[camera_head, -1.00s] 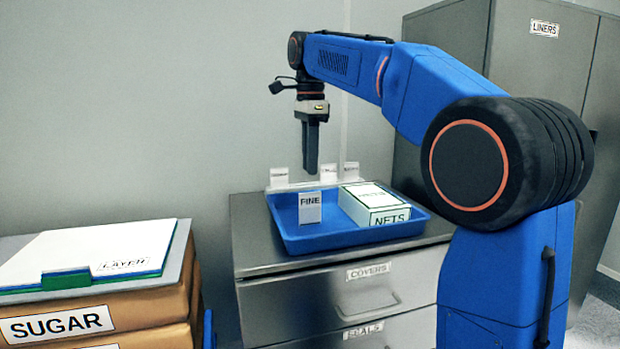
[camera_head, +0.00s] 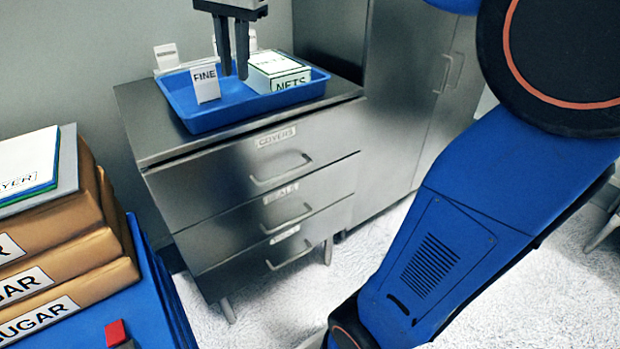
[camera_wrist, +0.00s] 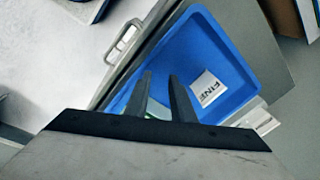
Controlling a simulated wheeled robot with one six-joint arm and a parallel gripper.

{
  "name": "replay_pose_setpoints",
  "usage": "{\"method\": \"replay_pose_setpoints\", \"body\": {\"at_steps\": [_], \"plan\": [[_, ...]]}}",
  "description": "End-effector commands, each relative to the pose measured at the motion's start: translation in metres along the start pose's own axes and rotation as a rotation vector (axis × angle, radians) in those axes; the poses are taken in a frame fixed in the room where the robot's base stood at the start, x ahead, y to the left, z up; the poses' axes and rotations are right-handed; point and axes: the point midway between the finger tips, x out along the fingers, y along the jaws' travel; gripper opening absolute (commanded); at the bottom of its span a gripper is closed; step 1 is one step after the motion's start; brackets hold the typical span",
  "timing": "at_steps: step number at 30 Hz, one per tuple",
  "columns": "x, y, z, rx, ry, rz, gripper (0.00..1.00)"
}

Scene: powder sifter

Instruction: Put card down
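A small white card marked FINE (camera_head: 206,84) stands slightly tilted in the left part of the blue tray (camera_head: 205,120). It also shows in the wrist view (camera_wrist: 207,89), to the right of my fingers and apart from them. My gripper (camera_head: 234,74) is over the tray, between the FINE card and the white NETS box (camera_head: 277,66). Its two dark fingers point down with a gap between them, and no card is seen in the gap. In the wrist view the fingers (camera_wrist: 160,80) are also apart. My gripper's body hides much of the NETS box there.
The tray sits on a steel drawer cabinet (camera_head: 215,190) with handles that stick out. White label stands (camera_head: 167,56) are behind the tray. Stacked SUGAR bags (camera_head: 70,260) are at the left. A tall steel cabinet (camera_head: 395,90) stands at the right. Floor (camera_head: 270,285) shows between.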

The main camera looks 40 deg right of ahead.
Motion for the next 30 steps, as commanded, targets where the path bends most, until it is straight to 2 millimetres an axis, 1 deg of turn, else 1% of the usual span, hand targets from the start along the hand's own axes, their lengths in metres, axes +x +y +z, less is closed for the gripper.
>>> {"method": "replay_pose_setpoints", "body": {"at_steps": [1,8,11,12,14,18,21,25,27,30], "plan": [[0.008,0.018,0.007,-0.055,0.009,-0.014,0.22],[0.051,0.078,0.030,-0.312,0.055,-0.064,0.22],[0.073,0.106,0.043,-0.431,0.082,-0.083,0.22],[0.084,0.118,0.048,-0.480,0.094,-0.089,0.22],[0.100,0.135,0.055,-0.553,0.113,-0.099,0.22],[0.139,0.174,0.074,-0.723,0.161,-0.115,0.22],[0.167,0.198,0.085,-0.833,0.194,-0.121,0.22],[0.194,0.220,0.096,-0.937,0.227,-0.123,0.22],[0.203,0.227,0.100,-0.972,0.238,-0.123,0.22],[0.210,0.232,0.102,-1.000,0.248,-0.123,0.22]]}}
